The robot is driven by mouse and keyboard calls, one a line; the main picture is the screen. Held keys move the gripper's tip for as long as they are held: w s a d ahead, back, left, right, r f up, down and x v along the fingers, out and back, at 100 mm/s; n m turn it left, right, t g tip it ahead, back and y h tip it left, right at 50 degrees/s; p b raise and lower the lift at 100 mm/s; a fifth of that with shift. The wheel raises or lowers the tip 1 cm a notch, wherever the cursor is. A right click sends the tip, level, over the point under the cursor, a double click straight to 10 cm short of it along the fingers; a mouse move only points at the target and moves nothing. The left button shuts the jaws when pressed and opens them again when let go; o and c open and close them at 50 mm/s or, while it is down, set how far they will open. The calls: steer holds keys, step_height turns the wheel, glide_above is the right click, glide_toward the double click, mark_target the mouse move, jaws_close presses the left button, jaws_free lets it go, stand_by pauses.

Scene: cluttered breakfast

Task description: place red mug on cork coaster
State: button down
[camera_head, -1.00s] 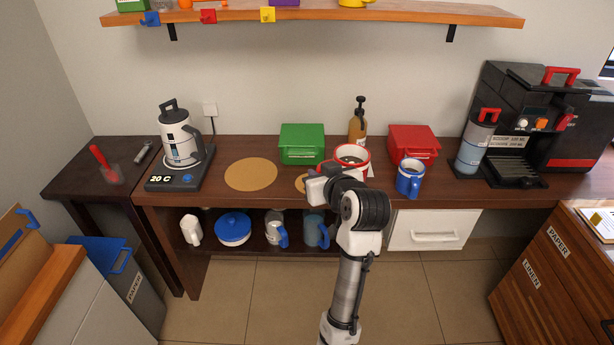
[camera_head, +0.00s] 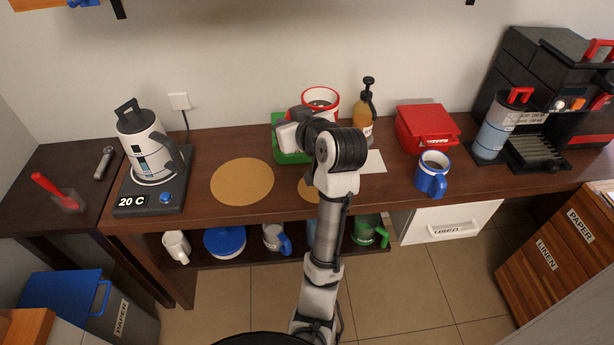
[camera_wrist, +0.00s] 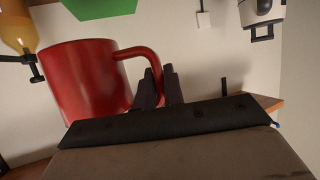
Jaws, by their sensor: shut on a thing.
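The red mug (camera_head: 334,113) is held up above the counter, in front of the green box in the head view. In the wrist view the mug (camera_wrist: 85,90) fills the left side, with its handle at the fingers. My gripper (camera_wrist: 160,85) is shut on that handle; in the head view the gripper (camera_head: 290,132) is beside the mug's left side. A small cork coaster (camera_head: 306,192) lies near the counter's front edge, partly hidden by my arm. A larger round cork mat (camera_head: 242,182) lies to its left, bare.
A green box (camera_head: 281,152) stands behind my gripper, mostly covered. A kettle (camera_head: 148,145) stands at left. A syrup bottle (camera_head: 365,115), white card (camera_head: 374,162), red box (camera_head: 427,127), blue mug (camera_head: 432,175) and coffee machine (camera_head: 545,110) are at right.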

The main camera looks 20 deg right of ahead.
step_height(320, 180, down, 20)
steer(key=shift+r+p, duration=0.15)
steer(key=shift+p, duration=0.85)
steer(key=shift+f, duration=0.2)
steer(key=c, duration=1.5)
jaws_free()
steer(key=shift+r, duration=0.15)
steer(key=b+v, duration=0.2)
steer(key=v, duration=1)
steer(key=shift+b, duration=0.3)
